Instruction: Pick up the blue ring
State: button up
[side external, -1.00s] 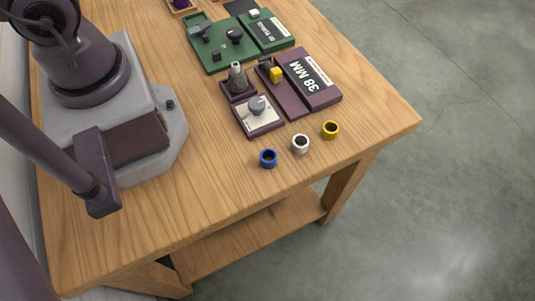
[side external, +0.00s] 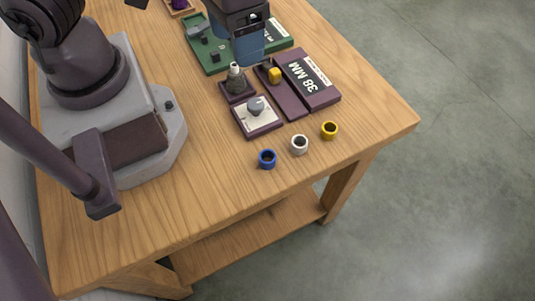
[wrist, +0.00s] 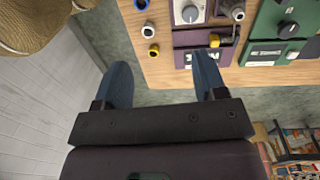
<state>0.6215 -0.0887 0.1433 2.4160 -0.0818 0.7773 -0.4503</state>
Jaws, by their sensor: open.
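The blue ring (side external: 267,159) stands on the wooden table near its front edge, leftmost of a row of three rings. It also shows at the top edge of the wrist view (wrist: 141,4), partly cut off. The white ring (side external: 299,145) and the yellow ring (side external: 330,130) stand beside it, apart from each other. My gripper (side external: 249,62) is up over the dark and green blocks, behind the rings in the side view. In the wrist view its two blue fingers (wrist: 163,72) are spread wide with nothing between them.
A purple panel with a grey knob (side external: 258,116) and a purple block marked "38 MM" (side external: 308,80) lie behind the rings. A green panel (side external: 210,62) lies farther back. Bare wood (side external: 215,190) surrounds the blue ring toward the front left.

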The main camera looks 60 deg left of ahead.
aim_at(268, 155)
jog(key=d+f+n, duration=0.2)
jog(key=f+n, duration=0.4)
jog(key=f, duration=0.1)
jog(key=w+d+f+n, duration=0.1)
jog(key=d+f+n, duration=0.1)
jog(key=f+n, duration=0.3)
jog(key=d+f+n+y, duration=0.1)
jog(key=d+f+n, duration=0.1)
jog(key=f+n, duration=0.4)
notch_tip(268, 155, down, 5)
jog(key=shift+w+d+f+n, duration=0.1)
jog(key=shift+w+d+n, duration=0.05)
jog(key=shift+n, duration=0.15)
jog(key=c, duration=1)
